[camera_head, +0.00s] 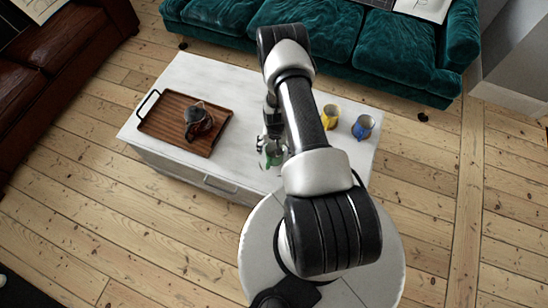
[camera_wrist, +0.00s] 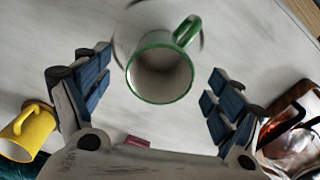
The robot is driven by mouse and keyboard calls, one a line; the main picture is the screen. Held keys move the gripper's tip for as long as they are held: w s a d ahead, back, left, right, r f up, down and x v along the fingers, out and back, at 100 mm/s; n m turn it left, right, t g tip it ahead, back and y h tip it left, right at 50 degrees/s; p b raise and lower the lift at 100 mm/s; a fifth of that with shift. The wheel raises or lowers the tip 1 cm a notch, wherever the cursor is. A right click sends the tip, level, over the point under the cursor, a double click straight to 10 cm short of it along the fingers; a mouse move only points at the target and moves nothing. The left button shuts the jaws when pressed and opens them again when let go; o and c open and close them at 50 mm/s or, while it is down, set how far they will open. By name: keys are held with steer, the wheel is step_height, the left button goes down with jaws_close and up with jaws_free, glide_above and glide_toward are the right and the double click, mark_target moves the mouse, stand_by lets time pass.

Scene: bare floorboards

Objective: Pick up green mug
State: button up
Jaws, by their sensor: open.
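The green mug (camera_wrist: 161,72) stands upright on the white table, its opening facing the wrist camera and its handle pointing to the upper right. In the head view the green mug (camera_head: 271,153) is partly hidden by my gripper and arm. My gripper (camera_wrist: 152,100) is open, with blue-padded fingers to the left and right of the mug. Neither finger appears to touch it. In the head view my gripper (camera_head: 268,140) hangs over the table at the mug.
A yellow mug (camera_head: 330,116) and a blue mug (camera_head: 363,126) stand right of my arm. A wooden tray (camera_head: 160,128) with a dark teapot (camera_head: 198,120) is on the table's left. The white table (camera_head: 235,90) is clear between tray and gripper. A teal sofa (camera_head: 385,50) stands behind.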

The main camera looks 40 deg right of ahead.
steer(key=b, duration=0.2)
glide_above(274, 153)
steer(key=s+a, duration=0.2)
steer(key=s, duration=0.1)
steer(key=shift+w+d+f, duration=0.1)
steer(key=shift+w+f, duration=0.05)
steer(key=shift+f, duration=2.6)
steer(key=c, duration=1.4)
